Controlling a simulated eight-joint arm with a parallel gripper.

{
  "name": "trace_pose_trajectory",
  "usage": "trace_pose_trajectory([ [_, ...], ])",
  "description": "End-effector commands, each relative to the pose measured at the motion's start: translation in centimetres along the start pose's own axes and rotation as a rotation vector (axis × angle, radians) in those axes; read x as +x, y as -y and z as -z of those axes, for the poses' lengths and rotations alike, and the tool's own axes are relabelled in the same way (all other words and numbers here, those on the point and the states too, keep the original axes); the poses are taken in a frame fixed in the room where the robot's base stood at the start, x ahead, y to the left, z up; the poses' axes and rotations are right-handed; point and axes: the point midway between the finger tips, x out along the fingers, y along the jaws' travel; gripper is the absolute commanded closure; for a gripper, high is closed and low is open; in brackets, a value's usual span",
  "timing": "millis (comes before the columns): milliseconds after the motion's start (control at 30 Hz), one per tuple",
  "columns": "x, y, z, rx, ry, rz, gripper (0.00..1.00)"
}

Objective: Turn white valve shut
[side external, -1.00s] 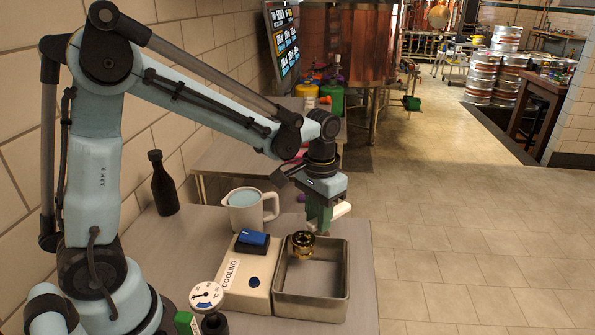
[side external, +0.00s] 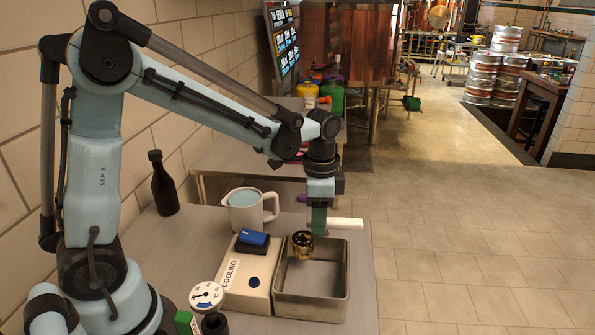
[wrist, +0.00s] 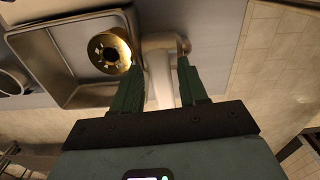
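The white valve handle (side external: 346,223) sticks out to the right of my gripper (side external: 319,221) in the side view, lying nearly level above the tray's far right corner. In the wrist view the pale valve (wrist: 160,72) lies between the two green fingers of my gripper (wrist: 160,80), one on each side. The fingers are parted by about its width and appear closed on it. The contact faces are hard to see. The valve's mounting is hidden in the side view.
A gold fitting (side external: 302,244) is at the upper left of the steel tray (side external: 346,285). Left of the tray are the COOLING box (side external: 238,291) with a blue switch (side external: 253,238), a white mug (side external: 246,210) and a dark bottle (side external: 163,188). A dial gauge (side external: 205,295) stands at the front.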

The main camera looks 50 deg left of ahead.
Motion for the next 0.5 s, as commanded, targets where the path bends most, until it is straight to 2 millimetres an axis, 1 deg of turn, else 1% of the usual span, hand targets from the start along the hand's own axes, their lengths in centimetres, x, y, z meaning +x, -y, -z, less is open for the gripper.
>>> trace_pose_trajectory([
  [167,-0.5,0.0,0.0,-0.001,0.000,0.000,0.57],
  [500,-4.1,0.0,0.0,-0.002,0.000,0.001,0.57],
])
